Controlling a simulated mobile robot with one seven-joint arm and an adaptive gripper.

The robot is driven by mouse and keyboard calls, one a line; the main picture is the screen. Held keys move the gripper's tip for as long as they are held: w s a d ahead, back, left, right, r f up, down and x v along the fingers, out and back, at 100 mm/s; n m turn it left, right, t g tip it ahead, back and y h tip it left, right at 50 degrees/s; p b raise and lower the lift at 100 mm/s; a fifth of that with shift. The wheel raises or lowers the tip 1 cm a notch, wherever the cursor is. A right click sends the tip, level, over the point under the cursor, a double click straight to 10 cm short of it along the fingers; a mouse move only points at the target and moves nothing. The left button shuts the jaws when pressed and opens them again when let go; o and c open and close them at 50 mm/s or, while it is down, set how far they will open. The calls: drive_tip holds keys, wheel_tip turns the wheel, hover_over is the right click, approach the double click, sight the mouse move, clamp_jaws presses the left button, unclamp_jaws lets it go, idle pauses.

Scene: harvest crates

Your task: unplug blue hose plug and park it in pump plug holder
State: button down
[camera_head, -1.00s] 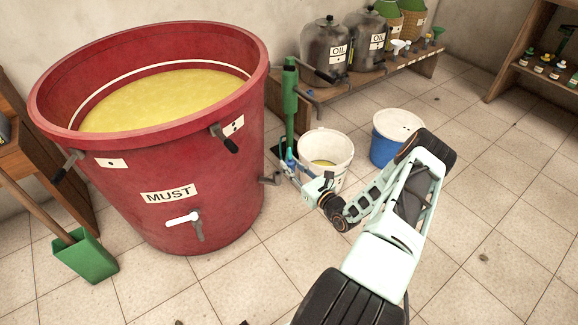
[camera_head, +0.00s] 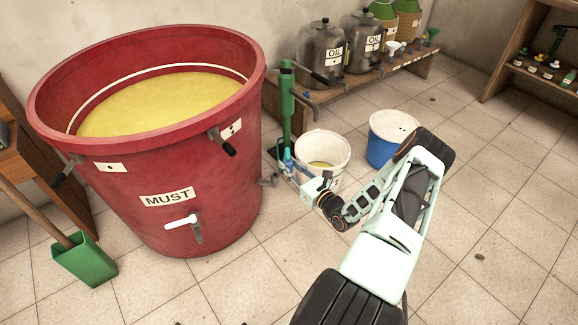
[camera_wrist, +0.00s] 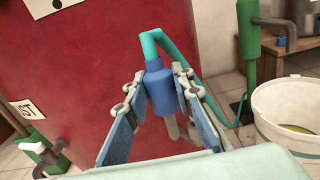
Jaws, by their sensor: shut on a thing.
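The blue plug (camera_wrist: 160,88) stands upright in the wrist view, with a teal hose (camera_wrist: 178,45) bending from its top. My gripper (camera_wrist: 159,84) is shut on the plug, one finger on each side. A grey pipe piece (camera_wrist: 174,128) shows just below the plug; I cannot tell whether they are joined. The green pump (camera_head: 287,105) stands beside the red must vat (camera_head: 130,190), and its column also shows in the wrist view (camera_wrist: 248,55). The plug holder is not clearly distinguishable. In the head view, my gripper (camera_head: 290,166) is small, low beside the pump.
A white bucket (camera_head: 338,160) with yellow liquid stands right of the pump, and a blue bucket (camera_head: 382,150) farther right. A low wooden shelf (camera_head: 405,68) with oil cans lies behind. A green dustpan (camera_head: 88,262) is at the left.

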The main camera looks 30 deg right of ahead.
sight(289, 158)
drive_tip(key=shift+w+d+r+p, duration=0.1)
drive_tip(key=shift+r+p, duration=0.65)
drive_tip(key=shift+r, duration=0.35)
drive_tip(key=shift+w+r+p, duration=0.1)
drive_tip(key=shift+r+p, duration=0.6)
drive_tip(key=shift+r, duration=0.35)
